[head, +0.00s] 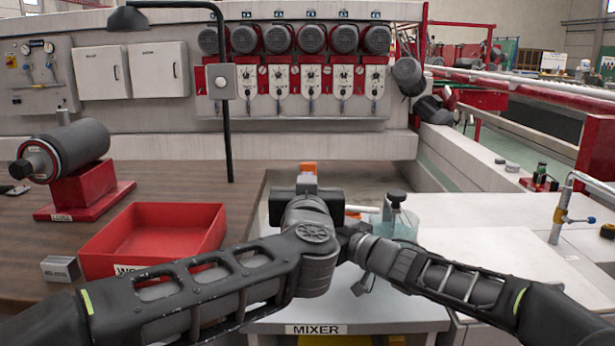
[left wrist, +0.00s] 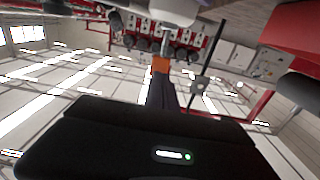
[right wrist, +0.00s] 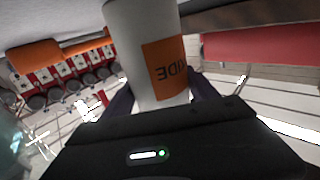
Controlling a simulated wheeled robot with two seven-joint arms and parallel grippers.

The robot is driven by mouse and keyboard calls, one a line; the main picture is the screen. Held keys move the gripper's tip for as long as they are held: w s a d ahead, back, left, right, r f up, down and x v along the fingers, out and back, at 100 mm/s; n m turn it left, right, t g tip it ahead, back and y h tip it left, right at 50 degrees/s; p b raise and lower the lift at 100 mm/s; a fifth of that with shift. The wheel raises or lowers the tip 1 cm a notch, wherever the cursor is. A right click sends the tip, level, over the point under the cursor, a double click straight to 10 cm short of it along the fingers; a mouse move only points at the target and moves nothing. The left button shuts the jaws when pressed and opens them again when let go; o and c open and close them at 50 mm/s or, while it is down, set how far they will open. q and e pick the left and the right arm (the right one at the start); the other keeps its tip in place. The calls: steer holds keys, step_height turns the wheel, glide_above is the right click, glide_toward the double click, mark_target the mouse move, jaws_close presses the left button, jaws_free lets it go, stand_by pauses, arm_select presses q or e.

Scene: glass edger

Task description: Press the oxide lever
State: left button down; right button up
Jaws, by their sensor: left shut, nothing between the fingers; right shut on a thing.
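My right gripper (right wrist: 155,100) is shut on a white container (right wrist: 135,40) with an orange label (right wrist: 165,68), of which the letters "IDE" show upside down in the right wrist view. The head view hides this grip behind my arms. My left gripper (left wrist: 162,88) is shut and empty. An orange piece (left wrist: 160,65) shows at its tips, below a white rounded thing (left wrist: 172,10). Orange also shows beyond the left wrist in the head view (head: 308,168) and left of the container in the right wrist view (right wrist: 35,54). I cannot tell whether this orange is the lever.
A clear jar with a black knob (head: 397,199) stands just right of my wrists. A table labelled MIXER (head: 316,329) lies below them. A red tray (head: 205,245) and a dark roller on a red stand (head: 85,195) are left. The white surface at right is mostly clear.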

mark_target(308, 168)
arm_select(q)
steer(key=w, duration=0.3)
steer(key=shift+w+r, duration=0.1)
steer(key=shift+w+r, duration=0.3)
steer(key=shift+w, duration=0.45)
steer(key=shift+s, duration=0.1)
steer(key=s+r, duration=0.2)
steer(key=s, duration=1.1)
steer(key=shift+s+r, duration=0.35)
stand_by(1.8)
